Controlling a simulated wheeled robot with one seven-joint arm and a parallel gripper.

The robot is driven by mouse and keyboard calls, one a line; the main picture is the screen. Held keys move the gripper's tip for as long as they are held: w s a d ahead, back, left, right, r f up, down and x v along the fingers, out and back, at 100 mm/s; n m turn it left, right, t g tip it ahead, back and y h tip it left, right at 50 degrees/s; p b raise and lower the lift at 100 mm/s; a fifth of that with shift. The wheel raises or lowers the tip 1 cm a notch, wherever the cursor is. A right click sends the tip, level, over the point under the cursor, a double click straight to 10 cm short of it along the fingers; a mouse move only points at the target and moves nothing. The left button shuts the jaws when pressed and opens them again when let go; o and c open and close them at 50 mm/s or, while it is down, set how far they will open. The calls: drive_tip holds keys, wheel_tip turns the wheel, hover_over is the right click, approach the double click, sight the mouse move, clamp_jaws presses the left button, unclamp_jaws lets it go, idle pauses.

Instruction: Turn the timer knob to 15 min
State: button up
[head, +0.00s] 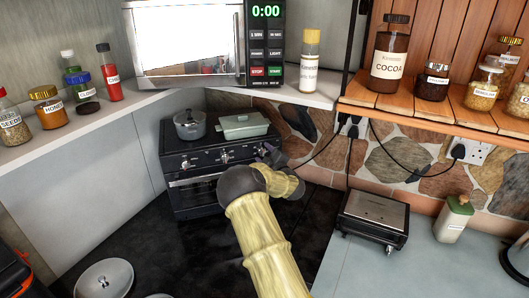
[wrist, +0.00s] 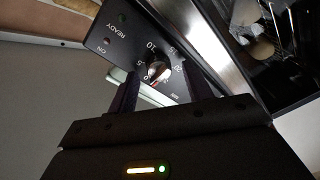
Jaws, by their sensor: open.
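The timer knob (wrist: 157,72) shows in the wrist view on a dark panel, ringed by white numbers including 5, 10, 15 and 20. Its pointer setting is hard to read. My gripper (wrist: 158,82) is open, with one finger on each side of the knob; I cannot tell whether either touches it. In the head view my gripper (head: 268,155) is at the right end of the front of the small black oven (head: 188,192). My gripper and arm hide that end of the panel there.
A pot (head: 189,125) and a lidded dish (head: 243,125) stand on the oven. A shelf with a microwave (head: 185,45) and jars is above. A black-and-steel grill (head: 374,215) stands to the right, with cables along the stone wall. The dark counter before the oven is largely clear.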

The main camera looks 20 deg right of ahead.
drive_tip(key=shift+w, duration=0.15)
drive_tip(key=shift+c, duration=0.2)
drive_tip(key=c, duration=0.9)
